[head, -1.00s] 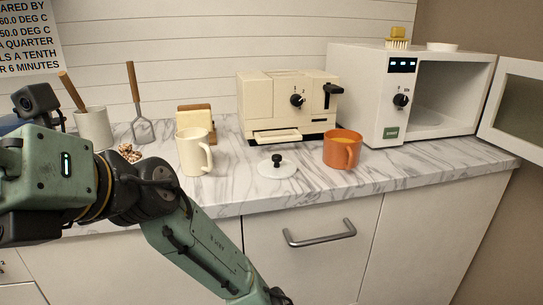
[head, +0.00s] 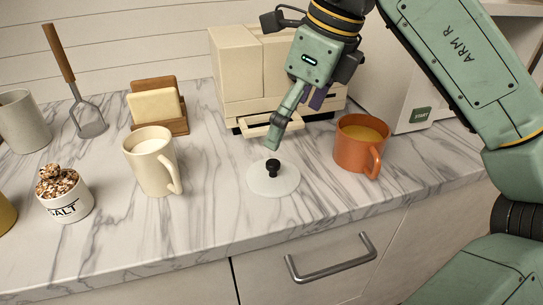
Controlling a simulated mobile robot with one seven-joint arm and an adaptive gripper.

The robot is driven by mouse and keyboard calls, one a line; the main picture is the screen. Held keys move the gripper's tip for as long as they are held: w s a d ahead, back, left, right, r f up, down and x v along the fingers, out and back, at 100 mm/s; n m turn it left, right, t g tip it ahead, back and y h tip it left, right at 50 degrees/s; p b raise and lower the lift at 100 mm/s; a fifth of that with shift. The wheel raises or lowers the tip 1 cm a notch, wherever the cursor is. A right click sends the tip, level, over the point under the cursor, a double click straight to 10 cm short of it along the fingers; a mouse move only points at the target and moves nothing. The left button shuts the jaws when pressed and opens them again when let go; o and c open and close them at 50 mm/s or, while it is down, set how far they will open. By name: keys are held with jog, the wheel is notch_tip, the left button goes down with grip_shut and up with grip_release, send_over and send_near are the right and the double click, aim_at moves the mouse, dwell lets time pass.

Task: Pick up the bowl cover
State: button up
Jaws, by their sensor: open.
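The bowl cover (head: 262,183) is a pale, round, flat lid with a black knob (head: 272,168) on top. It lies on the marble counter between the cream mug and the orange mug. My gripper (head: 274,146) points down just above and behind the knob. A gap seems to separate its tip from the knob, though contact is hard to judge from this angle. It is seen nearly edge-on, and holds nothing that I can see.
The cream mug (head: 150,162) stands left of the cover and the orange mug (head: 357,148) to its right. The cream toaster machine (head: 236,75) is behind.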

send_over(273, 164)
jog(key=d, duration=0.2)
jog(key=f, duration=0.4)
jog(key=shift+s+a+f, duration=0.15)
jog(key=shift+s+f, duration=0.1)
jog(key=shift+p+x, duration=0.8)
jog(key=shift+x, duration=1.95)
jog(key=shift+w+a, duration=0.1)
jog(key=shift+a, duration=0.05)
jog(key=c, duration=2.1)
jog(key=shift+c, duration=0.2)
